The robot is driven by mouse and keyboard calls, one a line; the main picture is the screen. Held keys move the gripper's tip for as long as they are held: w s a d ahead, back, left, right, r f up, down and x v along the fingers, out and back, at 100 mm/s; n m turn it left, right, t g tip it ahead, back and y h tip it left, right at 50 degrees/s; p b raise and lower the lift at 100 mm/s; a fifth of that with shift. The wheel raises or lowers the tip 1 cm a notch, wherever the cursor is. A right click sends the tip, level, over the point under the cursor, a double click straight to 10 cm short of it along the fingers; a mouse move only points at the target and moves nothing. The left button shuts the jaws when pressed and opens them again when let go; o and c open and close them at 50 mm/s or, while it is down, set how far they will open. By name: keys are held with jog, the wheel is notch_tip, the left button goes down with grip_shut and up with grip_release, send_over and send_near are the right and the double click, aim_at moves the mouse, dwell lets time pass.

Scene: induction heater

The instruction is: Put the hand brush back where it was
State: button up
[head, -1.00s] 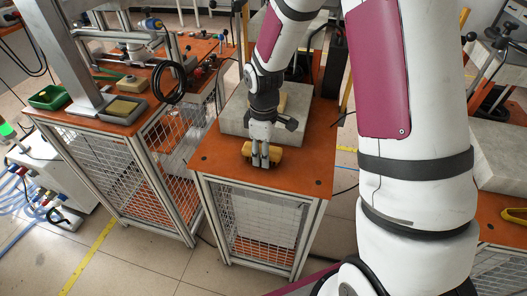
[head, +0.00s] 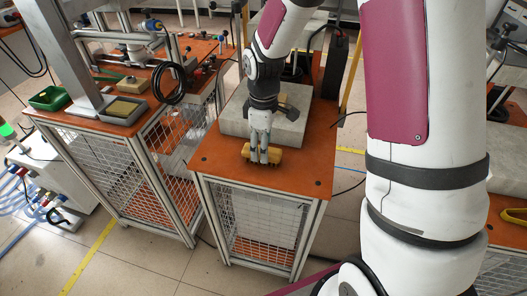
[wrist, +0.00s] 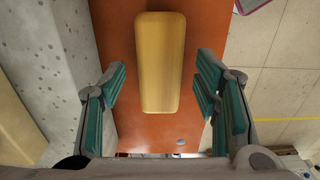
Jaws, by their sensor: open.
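The hand brush, a yellow wooden block (head: 248,153) with a darker underside, lies on the orange top of the small middle table (head: 222,165), in front of a grey stone slab. It also shows in the wrist view as a long yellow block (wrist: 160,60). My gripper (head: 260,158) points down at the brush and is open. In the wrist view its teal-padded fingers (wrist: 160,92) stand apart to the left and right of the brush's near part, with gaps on both sides. I cannot tell how far above the tabletop the fingertips are.
The grey slab (head: 240,115) stands close behind the brush and carries another yellowish block (head: 283,98). The left workbench holds a green bin (head: 50,97), a grey tray (head: 137,104) and a black cable coil (head: 168,83). The front of the small table is clear.

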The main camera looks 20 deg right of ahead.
notch_tip(320, 180, up, 8)
jog(key=s+r+m+t, duration=0.2)
jog(key=s+r+m, duration=0.3)
jog(key=s+r, duration=0.7)
jog(key=s+r+m+t, duration=0.1)
jog(key=s+m, duration=0.4)
jog(key=s, duration=0.8)
jog(key=shift+r+m+t, duration=0.4)
jog(key=shift+r, duration=0.05)
jog(key=shift+r+p, duration=0.8)
jog(key=shift+r, duration=0.05)
